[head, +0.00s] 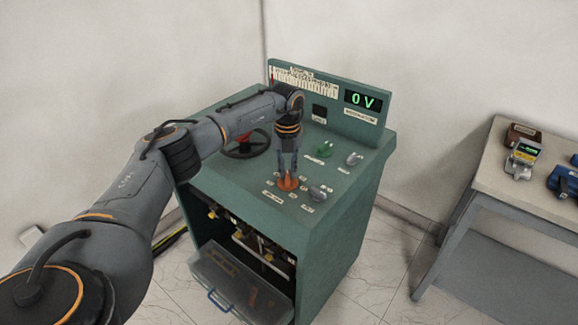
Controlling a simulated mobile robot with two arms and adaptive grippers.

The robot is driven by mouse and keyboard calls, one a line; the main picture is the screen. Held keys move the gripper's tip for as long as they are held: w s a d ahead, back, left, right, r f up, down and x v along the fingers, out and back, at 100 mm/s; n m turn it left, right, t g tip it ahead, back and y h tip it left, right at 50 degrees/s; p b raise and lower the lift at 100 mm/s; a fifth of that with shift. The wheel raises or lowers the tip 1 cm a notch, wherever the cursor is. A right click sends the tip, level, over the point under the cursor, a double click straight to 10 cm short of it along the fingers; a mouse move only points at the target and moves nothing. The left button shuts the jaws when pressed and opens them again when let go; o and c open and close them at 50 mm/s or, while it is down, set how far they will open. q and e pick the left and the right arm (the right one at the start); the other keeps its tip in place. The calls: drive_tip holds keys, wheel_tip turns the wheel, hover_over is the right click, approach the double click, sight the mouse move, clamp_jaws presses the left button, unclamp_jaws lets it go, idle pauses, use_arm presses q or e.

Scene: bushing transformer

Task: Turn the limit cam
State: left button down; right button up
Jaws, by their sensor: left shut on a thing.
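The green control cabinet (235,188) stands in the middle of the head view with a sloped top panel. My left arm reaches over it from the left. My left gripper (288,176) points down at the panel and is shut on an orange knob (287,184), which has small white labels around it. I cannot read these labels, so I cannot tell for certain that this knob is the limit cam. The fingers hide part of the knob. A grey knob (321,192) sits just to its right. My right gripper is not in view.
The panel also carries a green knob (324,149), another grey knob (354,159) and a dark handwheel (247,146) behind my arm. The display (363,101) reads 0 V. A clear drawer (240,285) is below. A side table (500,185) with instruments stands right.

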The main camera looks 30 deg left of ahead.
use_arm(q)
drive_tip(key=n, duration=0.1)
drive_tip(key=n+p, duration=0.1)
drive_tip(key=n, duration=0.1)
drive_tip(key=shift+s+a+r+n, duration=0.1)
drive_tip(key=shift+s+a+n, duration=0.1)
drive_tip(key=shift+n, duration=0.1)
drive_tip(key=shift+s+n+p, duration=0.2)
drive_tip(key=shift+n+p, duration=0.7)
drive_tip(key=shift+n, duration=0.8)
drive_tip(key=c, duration=1.3)
unclamp_jaws()
wheel_tip(320, 180, up, 12)
drive_tip(key=shift+f, duration=0.1)
